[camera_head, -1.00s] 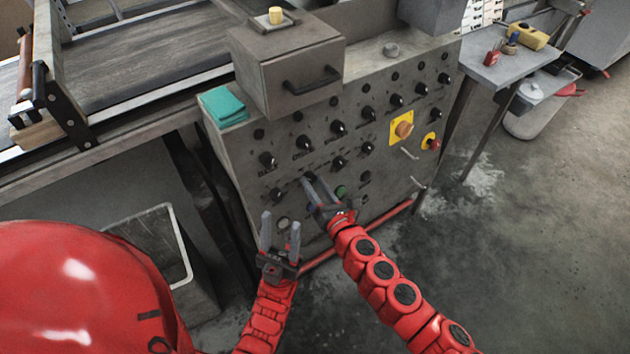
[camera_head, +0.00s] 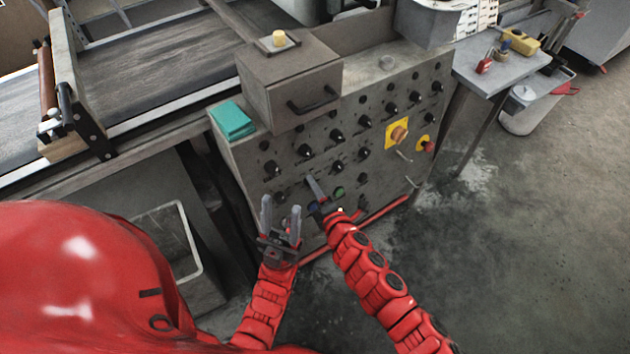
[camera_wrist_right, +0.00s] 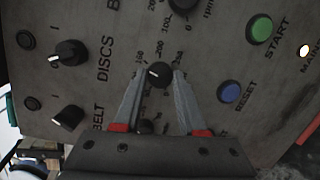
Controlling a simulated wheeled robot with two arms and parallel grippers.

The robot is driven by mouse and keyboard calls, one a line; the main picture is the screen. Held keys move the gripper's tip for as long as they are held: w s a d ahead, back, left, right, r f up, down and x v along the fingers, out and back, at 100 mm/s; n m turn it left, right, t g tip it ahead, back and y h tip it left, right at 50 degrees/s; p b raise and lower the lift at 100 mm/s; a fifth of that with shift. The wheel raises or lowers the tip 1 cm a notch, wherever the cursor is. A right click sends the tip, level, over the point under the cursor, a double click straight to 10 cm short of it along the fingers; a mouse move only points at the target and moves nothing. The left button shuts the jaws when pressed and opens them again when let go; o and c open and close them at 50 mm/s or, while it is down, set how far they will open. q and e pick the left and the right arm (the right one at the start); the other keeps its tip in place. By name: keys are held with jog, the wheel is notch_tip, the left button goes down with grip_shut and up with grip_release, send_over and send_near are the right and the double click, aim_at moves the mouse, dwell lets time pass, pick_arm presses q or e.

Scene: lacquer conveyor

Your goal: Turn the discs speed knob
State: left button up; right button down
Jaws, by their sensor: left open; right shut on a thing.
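My right gripper (camera_head: 314,190) is at the lower part of the grey control panel (camera_head: 231,160) in the head view. In the right wrist view its two fingers (camera_wrist_right: 158,80) are shut on a small black knob (camera_wrist_right: 158,73) with a white pointer line and a numbered scale. The printed word DISCS is beside this knob, between it and a black 0/I switch (camera_wrist_right: 68,53). In the head view the gripped knob is hidden by the gripper. My left gripper (camera_head: 281,217) is open and empty, left of the right gripper and in front of the panel.
A blue RESET button (camera_wrist_right: 229,92) and a green START button (camera_wrist_right: 260,28) are right of the knob in the wrist view. Another black knob (camera_wrist_right: 145,127) is close below, between the fingers.

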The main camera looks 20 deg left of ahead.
jog(key=shift+w+r+m+g+p, duration=0.1)
jog(key=shift+m+g+p, duration=0.45)
jog(key=shift+m+p, duration=2.45)
jog(key=shift+m+g+p, duration=0.55)
jog(key=shift+m+p, duration=1.85)
jog(key=shift+p, duration=1.1)
jog(key=shift+c, duration=2.4)
grip_release()
jog(key=shift+d, duration=0.1)
jog(key=b+v, duration=0.2)
jog(key=v, duration=1.5)
